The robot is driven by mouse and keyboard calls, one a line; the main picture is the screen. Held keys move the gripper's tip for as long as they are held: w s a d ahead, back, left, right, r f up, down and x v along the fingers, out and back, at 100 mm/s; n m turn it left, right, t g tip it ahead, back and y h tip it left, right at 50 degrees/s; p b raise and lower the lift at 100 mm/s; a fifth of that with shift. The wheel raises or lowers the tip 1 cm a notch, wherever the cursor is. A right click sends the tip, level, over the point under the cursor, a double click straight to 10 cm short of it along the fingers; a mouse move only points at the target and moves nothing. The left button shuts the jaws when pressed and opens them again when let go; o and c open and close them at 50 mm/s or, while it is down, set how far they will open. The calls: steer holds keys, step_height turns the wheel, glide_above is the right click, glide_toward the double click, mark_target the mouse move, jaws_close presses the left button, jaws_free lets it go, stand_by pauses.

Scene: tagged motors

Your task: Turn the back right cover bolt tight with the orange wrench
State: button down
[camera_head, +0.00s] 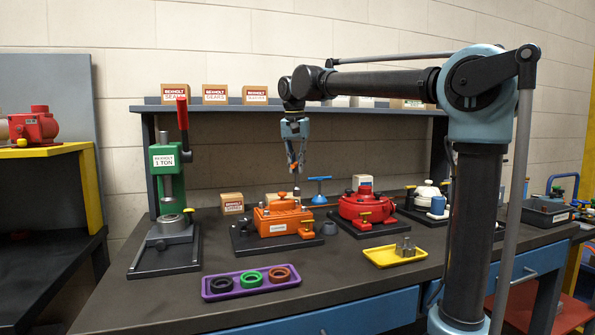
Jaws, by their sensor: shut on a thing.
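My gripper (295,165) points straight down over the back right part of the orange motor (283,221). It is shut on the orange wrench, whose thin dark shaft (296,184) hangs upright below the fingers. A little orange shows between the fingers; most of the handle is hidden. The shaft's lower end is at the motor's back right corner. The back right cover bolt is hidden or too small to make out, so I cannot tell whether the wrench is seated on it. The motor stands on a dark base plate.
A blue T-handled tool (320,188) stands behind, close right of the gripper. A red motor (367,207) is to the right. A green press (166,170) stands left. A purple tray (212,294) with rings and a yellow tray (372,258) lie in front. A shelf (220,107) runs behind.

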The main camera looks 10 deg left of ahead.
steer(key=shift+r, duration=1.95)
